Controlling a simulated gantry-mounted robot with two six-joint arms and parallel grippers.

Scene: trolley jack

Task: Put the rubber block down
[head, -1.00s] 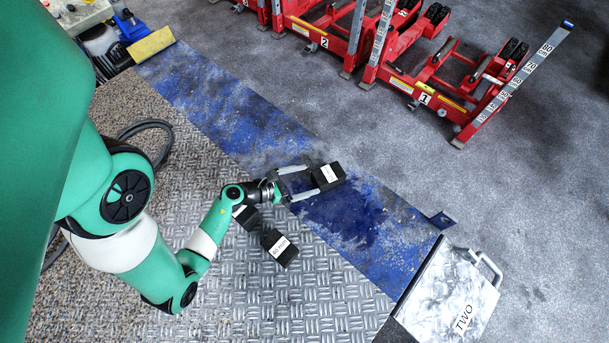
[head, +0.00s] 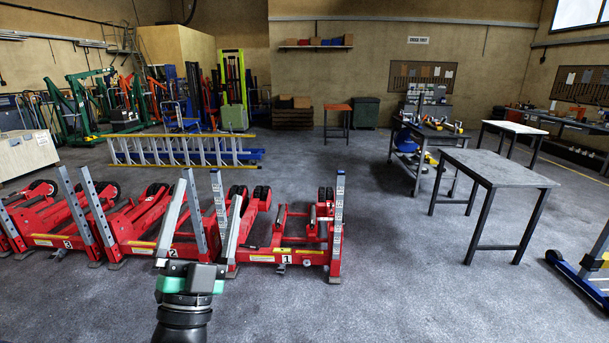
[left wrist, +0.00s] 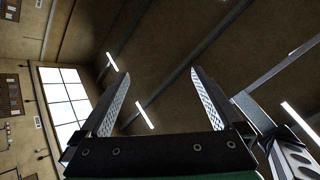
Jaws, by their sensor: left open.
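No rubber block shows in either view now. My left gripper (head: 213,190) points upward in the lower left of the head view, in front of the red trolley jacks. Its two fingers stand apart with nothing seen between them. In the left wrist view the same gripper (left wrist: 158,72) is open and empty, with the ceiling and a window behind it. The trolley jack marked 1 (head: 285,257) stands just right of the gripper in the picture. The jack marked 2 (head: 140,247) is partly hidden behind it. My right gripper is not seen.
A jack marked 3 (head: 45,240) stands at the left. A ladder (head: 185,152) lies behind the jacks. A grey table (head: 497,168) and a workbench (head: 430,133) stand at the right. The grey floor in the middle is clear.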

